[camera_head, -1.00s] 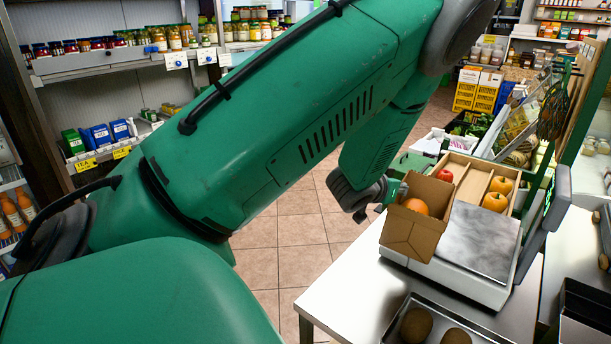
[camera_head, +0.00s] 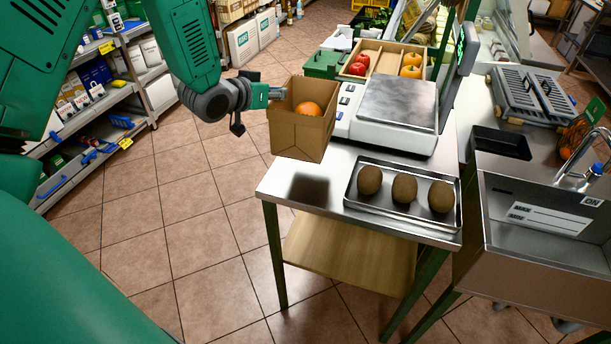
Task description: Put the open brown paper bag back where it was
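The open brown paper bag (camera_head: 300,137) is upright with an orange fruit (camera_head: 308,108) showing in its mouth. My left gripper (camera_head: 275,94) is at the bag's left rim and appears shut on it; its fingertips are partly hidden by the bag. The bag hangs above the left end of the steel table (camera_head: 272,184), in front of the scale's left side, with a dark shadow on the table below it. My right gripper is not in view.
A scale (camera_head: 397,103) stands right of the bag. A steel tray (camera_head: 352,201) with three brown round items lies at the front. A divided wooden box (camera_head: 381,49) with fruit is behind. Bare tabletop shows left of the tray. A sink stands at right.

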